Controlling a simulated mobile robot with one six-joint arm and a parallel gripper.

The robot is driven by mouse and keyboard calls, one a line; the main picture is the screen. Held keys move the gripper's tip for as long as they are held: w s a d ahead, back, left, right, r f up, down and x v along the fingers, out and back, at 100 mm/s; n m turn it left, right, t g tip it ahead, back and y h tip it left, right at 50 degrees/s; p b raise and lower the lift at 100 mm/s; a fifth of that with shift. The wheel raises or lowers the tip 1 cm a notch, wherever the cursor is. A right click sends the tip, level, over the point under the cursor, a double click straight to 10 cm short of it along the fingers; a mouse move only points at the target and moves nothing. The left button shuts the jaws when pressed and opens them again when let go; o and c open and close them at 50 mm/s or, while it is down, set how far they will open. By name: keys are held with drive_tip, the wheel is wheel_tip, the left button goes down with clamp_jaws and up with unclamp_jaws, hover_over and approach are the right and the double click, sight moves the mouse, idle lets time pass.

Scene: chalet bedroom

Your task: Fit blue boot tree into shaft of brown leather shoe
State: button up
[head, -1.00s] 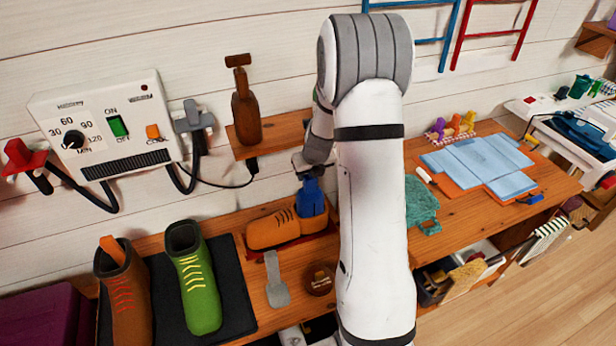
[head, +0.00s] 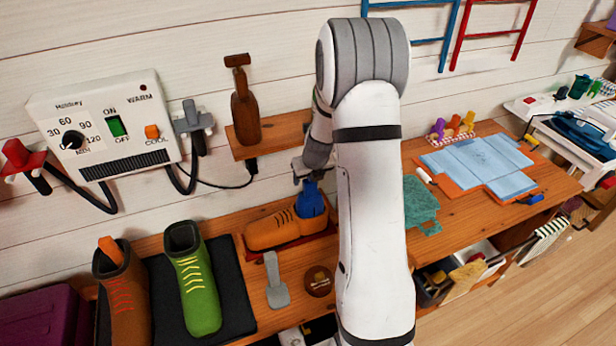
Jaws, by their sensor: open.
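The brown leather shoe (head: 268,233) lies on a dark red mat on the wooden bench, toe to the left. The blue boot tree (head: 311,203) stands at the shoe's right end, its lower part in or against the shaft opening; how deep it sits I cannot tell. My gripper (head: 303,177) is open at the top of the boot tree, close to it. The fingertips are small and partly hidden, so contact is unclear. My arm hides what lies just right of the shoe.
A grey shoehorn (head: 276,283) and a round brown tin (head: 319,281) lie in front. A wall shelf (head: 281,136) holds a brown brush-like tool (head: 245,106) behind.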

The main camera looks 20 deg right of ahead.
drive_tip(key=s+a+r+n+p, duration=0.1)
drive_tip(key=s+a+r+n, duration=0.1)
drive_tip(key=s+r+n, duration=0.45)
drive_tip(key=s+a+r+n, duration=0.1)
drive_tip(key=s+a+r, duration=0.15)
drive_tip(key=r, duration=0.65)
drive_tip(key=s+a+r+n, duration=0.2)
drive_tip(key=s+n, duration=0.5)
drive_tip(key=n, duration=0.2)
drive_tip(key=s+a+r+n, duration=0.2)
drive_tip(key=s+a+n, duration=0.1)
drive_tip(key=s+n, duration=0.4)
drive_tip(key=s+a+r+n+g, duration=0.1)
drive_tip(key=s+n, duration=0.5)
drive_tip(key=n, duration=0.6)
drive_tip(key=shift+s+a+r, duration=0.4)
drive_tip(key=shift+a+r, duration=0.35)
drive_tip(key=shift+a, duration=0.1)
drive_tip(key=shift+n, duration=0.25)
